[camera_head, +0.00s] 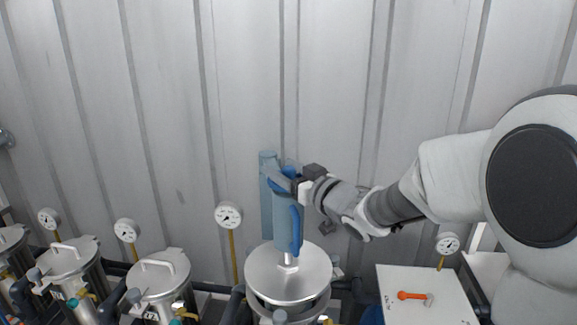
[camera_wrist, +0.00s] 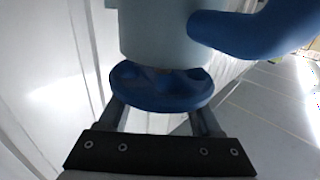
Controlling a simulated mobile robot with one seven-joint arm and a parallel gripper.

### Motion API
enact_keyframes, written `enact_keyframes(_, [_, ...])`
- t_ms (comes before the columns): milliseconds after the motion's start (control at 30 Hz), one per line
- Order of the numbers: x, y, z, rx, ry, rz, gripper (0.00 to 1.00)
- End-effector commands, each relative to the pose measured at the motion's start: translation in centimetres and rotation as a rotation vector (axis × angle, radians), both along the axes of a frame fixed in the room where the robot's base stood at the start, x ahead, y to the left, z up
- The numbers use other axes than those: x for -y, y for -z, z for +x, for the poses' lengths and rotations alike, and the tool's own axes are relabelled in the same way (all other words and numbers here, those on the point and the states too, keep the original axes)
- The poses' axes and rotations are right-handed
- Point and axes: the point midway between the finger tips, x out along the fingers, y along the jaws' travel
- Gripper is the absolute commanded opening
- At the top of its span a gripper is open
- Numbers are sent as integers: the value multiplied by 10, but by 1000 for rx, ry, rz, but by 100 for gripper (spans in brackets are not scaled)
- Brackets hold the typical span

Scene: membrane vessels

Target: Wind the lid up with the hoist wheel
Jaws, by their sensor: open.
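The blue hoist wheel (camera_wrist: 160,92) is a dark blue disc with a scalloped face, below a pale blue-grey cylinder in the wrist view. It is small and partly hidden by my gripper in the head view (camera_head: 281,184). My gripper (camera_wrist: 158,116) is open, with one finger toward each side of the wheel. I cannot tell whether the fingers touch it. The pale blue-grey hoist body (camera_head: 286,225) stands above the round silver lid (camera_head: 287,277) of the middle vessel, joined by a short rod. Any gap under the lid is not clear.
A curved blue part (camera_wrist: 255,34) beside the hoist body is close to my gripper. Several lidded steel vessels (camera_head: 160,275) and gauges (camera_head: 228,215) stand at left. A white-topped stand (camera_head: 425,305) with an orange-handled item (camera_head: 411,296) is at right. A ribbed wall is behind.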

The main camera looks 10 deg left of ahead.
Motion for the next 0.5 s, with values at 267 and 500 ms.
enact_keyframes(267, [-9, 0, 8, 1, 0, 1, 65])
enact_keyframes(500, [-9, 0, 7, 1, 0, 1, 51])
